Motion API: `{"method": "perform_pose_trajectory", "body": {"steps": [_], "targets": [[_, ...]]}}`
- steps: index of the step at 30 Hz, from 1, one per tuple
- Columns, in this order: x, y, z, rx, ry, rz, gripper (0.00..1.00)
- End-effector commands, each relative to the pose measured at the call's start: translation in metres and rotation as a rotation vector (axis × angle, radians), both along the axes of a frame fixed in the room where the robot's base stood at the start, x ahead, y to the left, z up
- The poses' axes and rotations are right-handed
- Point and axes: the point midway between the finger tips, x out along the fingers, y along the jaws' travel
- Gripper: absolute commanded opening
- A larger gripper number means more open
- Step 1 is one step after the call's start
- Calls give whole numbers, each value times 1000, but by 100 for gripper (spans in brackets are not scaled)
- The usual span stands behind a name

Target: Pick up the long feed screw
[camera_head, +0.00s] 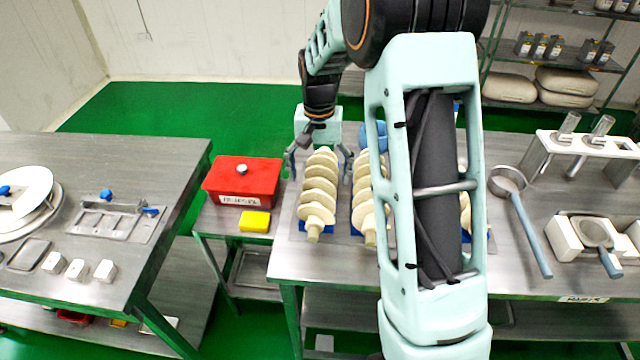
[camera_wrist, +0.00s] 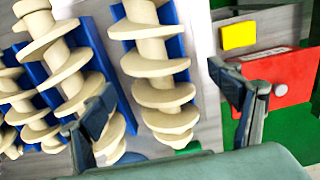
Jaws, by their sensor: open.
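Several cream feed screws lie side by side in blue cradles on the metal table (camera_head: 300,263). The leftmost screw (camera_head: 316,195) shows almost whole; it also shows in the wrist view (camera_wrist: 158,75). A neighbouring screw (camera_head: 363,215) lies to its right and shows in the wrist view (camera_wrist: 62,60). My arm hides much of the others in the head view. I cannot tell which screw is longest. My gripper (camera_head: 319,165) is open over the far end of the leftmost screw. In the wrist view my gripper (camera_wrist: 163,88) has one finger each side of that screw, with nothing held.
A red box (camera_head: 240,181) and a yellow block (camera_head: 255,221) stand on a lower side table to the left. Green floor lies open behind.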

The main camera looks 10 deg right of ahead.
Motion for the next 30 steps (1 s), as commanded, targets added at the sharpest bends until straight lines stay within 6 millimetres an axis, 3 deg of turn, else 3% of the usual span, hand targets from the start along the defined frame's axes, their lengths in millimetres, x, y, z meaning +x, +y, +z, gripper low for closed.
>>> {"method": "perform_pose_trajectory", "body": {"steps": [9, 19, 30], "targets": [[-6, -1, -43, -1, 3, -1, 83], [-5, -1, -50, -1, -1, -1, 83], [-5, -1, -50, -1, -1, -1, 42]]}}
